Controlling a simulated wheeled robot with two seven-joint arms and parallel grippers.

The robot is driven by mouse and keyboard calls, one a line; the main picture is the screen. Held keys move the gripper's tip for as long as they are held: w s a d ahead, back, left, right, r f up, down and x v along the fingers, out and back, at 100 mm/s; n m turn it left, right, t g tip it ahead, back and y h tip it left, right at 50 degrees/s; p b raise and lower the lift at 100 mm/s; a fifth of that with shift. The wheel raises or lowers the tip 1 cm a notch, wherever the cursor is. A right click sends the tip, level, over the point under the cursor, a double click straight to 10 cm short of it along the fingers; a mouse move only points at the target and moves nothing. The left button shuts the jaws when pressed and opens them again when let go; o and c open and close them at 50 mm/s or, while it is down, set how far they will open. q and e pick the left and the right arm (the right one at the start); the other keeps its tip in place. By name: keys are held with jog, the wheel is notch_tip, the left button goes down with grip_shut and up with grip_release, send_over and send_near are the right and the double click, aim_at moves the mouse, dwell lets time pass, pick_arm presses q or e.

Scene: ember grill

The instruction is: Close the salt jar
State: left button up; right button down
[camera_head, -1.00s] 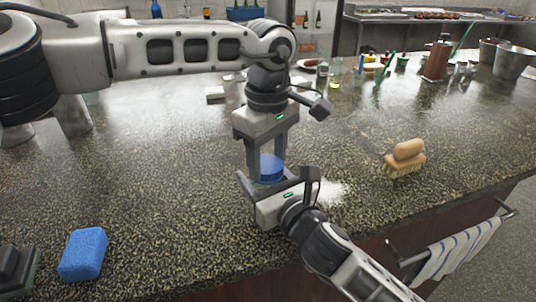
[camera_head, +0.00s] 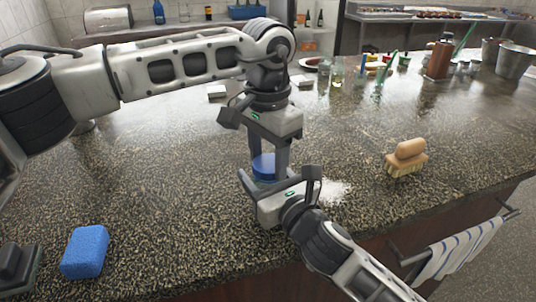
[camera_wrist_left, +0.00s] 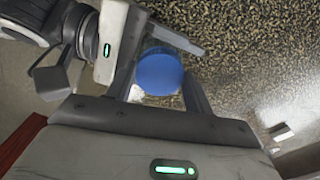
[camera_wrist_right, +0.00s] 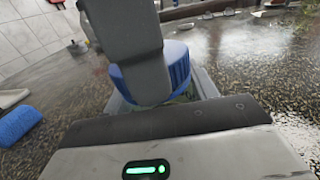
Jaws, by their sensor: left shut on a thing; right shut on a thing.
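The salt jar shows mainly as its round blue lid (camera_head: 264,167), which sits on top of the jar in the middle of the counter. The lid also shows in the left wrist view (camera_wrist_left: 160,73) and the right wrist view (camera_wrist_right: 179,66). My left gripper (camera_head: 266,168) comes down from above and is shut on the lid. My right gripper (camera_head: 262,184) comes in low from the front right and is shut on the jar body below the lid. The jar body is mostly hidden by the fingers. I cannot tell how tightly the lid sits.
A blue sponge (camera_head: 85,252) lies at the front left of the counter (camera_head: 150,200). A wooden brush (camera_head: 407,158) lies to the right. Bottles, a brown block (camera_head: 438,60) and metal pots (camera_head: 513,62) stand at the back right. A striped towel (camera_head: 460,247) hangs at the front edge.

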pick_arm(q)
jog(key=o, duration=0.9)
jog(key=shift+o, duration=0.2)
jog(key=shift+r, duration=0.15)
jog(key=shift+r, duration=2.1)
jog(key=shift+c, duration=0.4)
